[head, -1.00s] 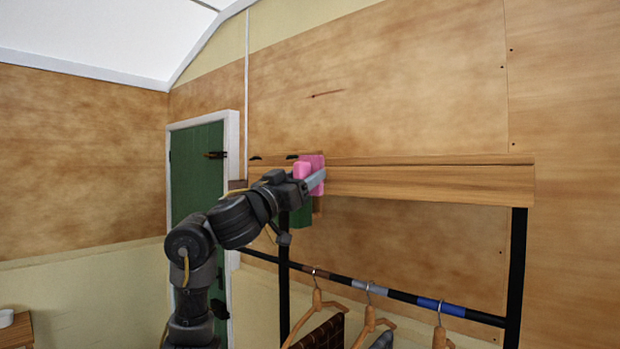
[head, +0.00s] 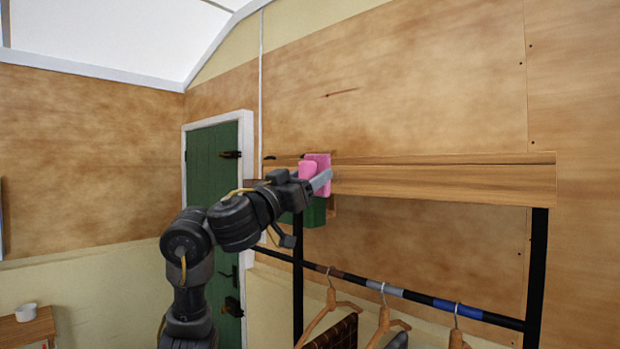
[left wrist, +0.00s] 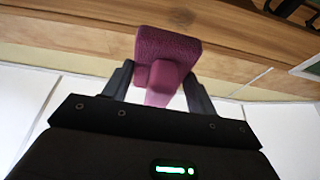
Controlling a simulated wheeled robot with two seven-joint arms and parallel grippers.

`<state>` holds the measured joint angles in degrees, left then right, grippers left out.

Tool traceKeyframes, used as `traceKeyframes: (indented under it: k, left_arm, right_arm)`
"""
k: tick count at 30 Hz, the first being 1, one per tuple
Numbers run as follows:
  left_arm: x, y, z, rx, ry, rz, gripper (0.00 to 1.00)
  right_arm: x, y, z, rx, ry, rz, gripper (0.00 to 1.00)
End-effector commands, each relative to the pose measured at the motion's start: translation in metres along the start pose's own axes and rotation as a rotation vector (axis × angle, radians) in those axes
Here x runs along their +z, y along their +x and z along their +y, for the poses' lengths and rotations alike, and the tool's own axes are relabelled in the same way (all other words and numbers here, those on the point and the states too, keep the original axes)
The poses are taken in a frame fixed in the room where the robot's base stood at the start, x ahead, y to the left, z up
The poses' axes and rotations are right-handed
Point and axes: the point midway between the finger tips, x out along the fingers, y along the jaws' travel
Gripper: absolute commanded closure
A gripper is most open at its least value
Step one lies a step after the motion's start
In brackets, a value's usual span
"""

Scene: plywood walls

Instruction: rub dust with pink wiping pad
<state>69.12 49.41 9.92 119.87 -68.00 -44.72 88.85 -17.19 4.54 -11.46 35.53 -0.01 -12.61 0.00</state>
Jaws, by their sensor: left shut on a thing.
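The pink wiping pad (head: 319,163) is at the front edge of the wooden shelf (head: 450,183) in the head view. My left gripper (head: 318,180) is shut on the pad's handle block. In the left wrist view the pad (left wrist: 168,47) looks dark pink, and its handle sits between the fingers of my left gripper (left wrist: 158,82). The pad's flat face is turned away, toward the wooden board; I cannot tell whether it touches. Dark specks (head: 286,157) lie on the shelf top left of the pad; I cannot tell whether they are dust. My right gripper is not in view.
A black rail with wooden hangers (head: 384,316) hangs under the shelf, on black posts (head: 537,270). A dark green thing (head: 315,211) is just below the pad. A green door (head: 213,170) stands behind my arm. A small table with a white cup (head: 26,312) is at lower left.

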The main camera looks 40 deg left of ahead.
Motion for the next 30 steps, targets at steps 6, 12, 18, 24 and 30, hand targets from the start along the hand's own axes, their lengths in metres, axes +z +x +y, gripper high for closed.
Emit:
traceKeyframes:
  k: [6, 12, 18, 24, 30]
  left_arm:
    - [0.0, 0.0, 0.0, 0.0, 0.0, 0.0, 0.61]
    - [0.002, 0.003, 0.0, 0.0, -0.002, 0.0, 0.61]
    - [0.011, 0.019, 0.0, 0.001, -0.004, 0.0, 0.61]
    - [0.02, 0.039, 0.0, 0.001, -0.004, -0.001, 0.61]
    - [0.026, 0.055, 0.0, 0.001, -0.002, 0.001, 0.61]
  right_arm:
    - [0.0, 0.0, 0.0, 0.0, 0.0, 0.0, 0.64]
    - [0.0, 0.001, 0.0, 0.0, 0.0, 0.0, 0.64]
    - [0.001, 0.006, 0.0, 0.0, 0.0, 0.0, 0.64]
    - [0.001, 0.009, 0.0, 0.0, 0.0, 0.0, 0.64]
    - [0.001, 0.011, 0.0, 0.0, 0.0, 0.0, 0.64]
